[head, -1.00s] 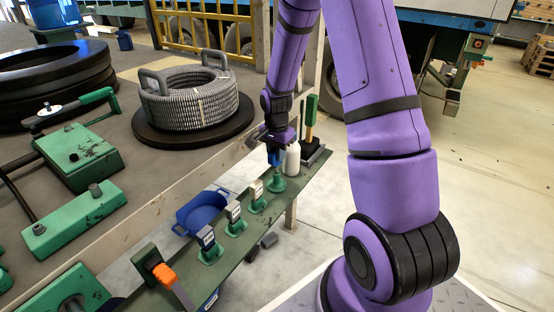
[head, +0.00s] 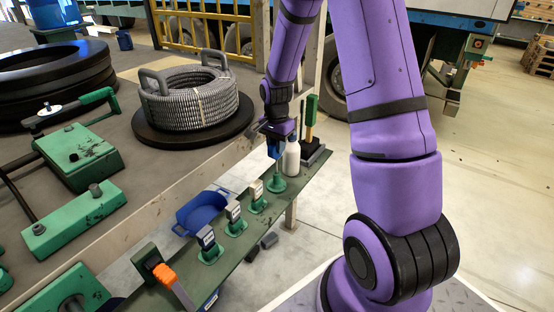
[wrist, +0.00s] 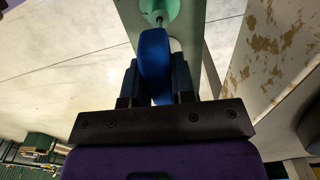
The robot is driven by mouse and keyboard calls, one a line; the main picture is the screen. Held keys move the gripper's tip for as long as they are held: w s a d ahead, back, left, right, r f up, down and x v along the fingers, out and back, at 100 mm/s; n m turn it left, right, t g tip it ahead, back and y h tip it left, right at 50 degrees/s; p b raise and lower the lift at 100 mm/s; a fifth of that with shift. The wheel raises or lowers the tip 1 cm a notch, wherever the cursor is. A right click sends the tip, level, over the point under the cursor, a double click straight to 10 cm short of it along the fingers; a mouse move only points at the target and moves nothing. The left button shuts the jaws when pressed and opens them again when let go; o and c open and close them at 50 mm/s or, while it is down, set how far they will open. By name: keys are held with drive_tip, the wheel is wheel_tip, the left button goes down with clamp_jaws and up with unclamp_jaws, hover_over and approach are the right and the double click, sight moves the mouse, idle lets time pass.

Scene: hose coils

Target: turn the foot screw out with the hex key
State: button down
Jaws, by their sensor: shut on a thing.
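My gripper (head: 274,136) is above the far end of the green shelf. It is shut on the blue handle (wrist: 154,58) of the hex key, which also shows in the head view (head: 273,148). The key's thin metal shaft (wrist: 158,22) points down to a green cone-shaped stand (head: 278,187) on the shelf; I cannot tell whether its tip is still inside. The foot screw cannot be picked out for certain. Green blocks lie on the bench at the left, one with a dark knob (head: 95,190).
A white bottle (head: 291,157) and a green-handled brush (head: 311,115) stand close by my gripper. Several small holders line the green shelf (head: 235,262). A grey hose coil (head: 190,98) sits on the bench, and a blue bin (head: 202,212) is below.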

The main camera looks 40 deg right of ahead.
drive_tip(key=shift+r, duration=2.85)
drive_tip(key=c, duration=1.7)
unclamp_jaws()
clamp_jaws()
